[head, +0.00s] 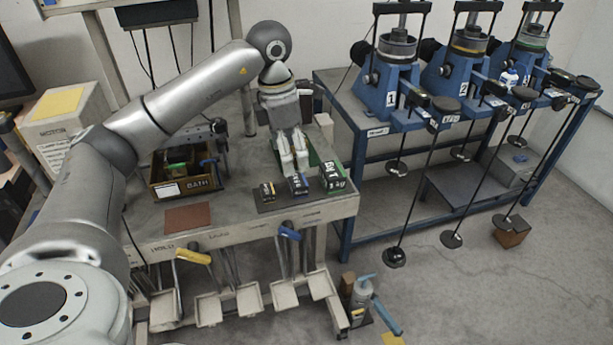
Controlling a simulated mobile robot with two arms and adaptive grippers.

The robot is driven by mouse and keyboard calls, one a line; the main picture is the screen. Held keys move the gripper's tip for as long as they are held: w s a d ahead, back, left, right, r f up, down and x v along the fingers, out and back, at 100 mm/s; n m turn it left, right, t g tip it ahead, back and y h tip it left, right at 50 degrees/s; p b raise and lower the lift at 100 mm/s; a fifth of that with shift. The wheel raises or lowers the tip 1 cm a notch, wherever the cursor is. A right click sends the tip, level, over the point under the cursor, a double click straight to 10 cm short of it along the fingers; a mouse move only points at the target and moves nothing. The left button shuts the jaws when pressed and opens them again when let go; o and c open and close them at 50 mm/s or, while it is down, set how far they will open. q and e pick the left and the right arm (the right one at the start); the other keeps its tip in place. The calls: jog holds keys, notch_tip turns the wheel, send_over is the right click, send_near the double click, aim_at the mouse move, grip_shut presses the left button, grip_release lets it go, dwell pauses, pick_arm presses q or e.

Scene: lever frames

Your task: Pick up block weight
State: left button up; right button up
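Three small dark blocks stand in a row near the front right of the bench: one with a yellow label (267,192), a blue-labelled one (299,185) and a larger green-labelled one (333,177). Which of them is the block weight I cannot tell. My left gripper (296,168) points down just behind the blue-labelled block. Its two pale fingers stand a little apart, with nothing seen between them. Whether the fingertips touch the block is unclear. My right gripper is out of view.
A brown box marked BATH (198,184) and a reddish-brown pad (188,218) lie left on the bench (235,222). Pedals (208,308) hang below its front. Numbered blue lever machines (388,98) stand on a blue-framed table at right. Open floor lies front right.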

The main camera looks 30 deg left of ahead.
aim_at(298, 179)
pick_arm(q)
notch_tip(298, 179, down, 4)
jog(key=shift+w+d+r, duration=0.1)
jog(key=shift+d+r, duration=0.05)
jog(key=shift+r, duration=0.1)
jog(key=f, duration=0.1)
jog(key=f+p, duration=0.1)
jog(key=f, duration=0.1)
jog(key=d+f+p, duration=0.1)
jog(key=shift+w+f, duration=0.35)
jog(key=shift+w, duration=0.05)
jog(key=shift+f, duration=0.3)
jog(key=shift+w+r, duration=0.1)
jog(key=c, duration=1.5)
